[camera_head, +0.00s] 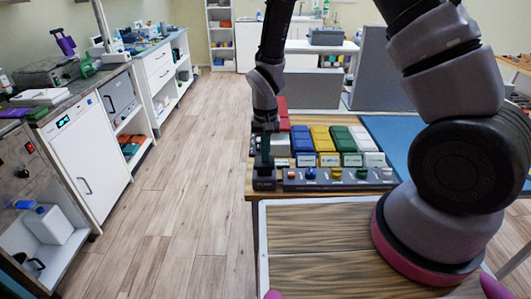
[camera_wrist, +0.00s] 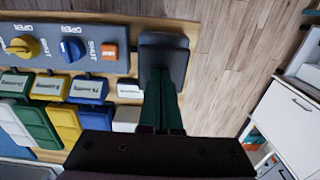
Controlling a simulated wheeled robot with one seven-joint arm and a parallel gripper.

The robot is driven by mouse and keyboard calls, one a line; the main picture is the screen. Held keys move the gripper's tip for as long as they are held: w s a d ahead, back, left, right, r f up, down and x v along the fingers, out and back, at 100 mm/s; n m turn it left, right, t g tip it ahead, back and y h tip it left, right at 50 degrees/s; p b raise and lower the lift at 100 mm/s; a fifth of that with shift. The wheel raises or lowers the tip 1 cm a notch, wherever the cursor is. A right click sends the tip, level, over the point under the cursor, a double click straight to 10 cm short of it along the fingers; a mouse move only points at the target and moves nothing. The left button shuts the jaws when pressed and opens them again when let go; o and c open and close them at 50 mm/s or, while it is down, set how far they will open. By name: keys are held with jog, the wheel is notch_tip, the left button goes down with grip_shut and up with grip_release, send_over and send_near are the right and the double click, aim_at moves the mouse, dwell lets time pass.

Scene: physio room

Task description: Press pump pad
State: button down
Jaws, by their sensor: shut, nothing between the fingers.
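The pump pad (camera_head: 264,180) is a dark block at the left end of the grey control panel, near the bench's left edge. In the wrist view the pad (camera_wrist: 165,43) is a dark rounded rectangle at the top centre. My gripper (camera_head: 265,160) is shut and empty, pointing down over the pad. In the wrist view its dark green fingers (camera_wrist: 160,75) lie together, with their tips over the pad's lower part. They hide some of it. I cannot tell whether the tips touch the pad.
The grey panel (camera_head: 325,181) carries a blue knob (camera_wrist: 71,48), a yellow knob (camera_wrist: 22,47) and an orange switch (camera_wrist: 109,50). Labelled coloured bins, such as a yellow one (camera_head: 322,138), stand behind it. Open wooden floor (camera_head: 180,190) lies to the left.

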notch_tip(320, 180, down, 3)
jog(key=shift+r, duration=0.2)
jog(key=shift+s+d+f, duration=0.1)
jog(key=shift+s+f, duration=0.1)
jog(key=shift+f, duration=0.1)
jog(key=shift+w+r, duration=0.1)
jog(key=shift+r, duration=0.15)
notch_tip(320, 180, up, 14)
dwell(0.3)
jog(key=shift+w, duration=0.1)
dwell(0.3)
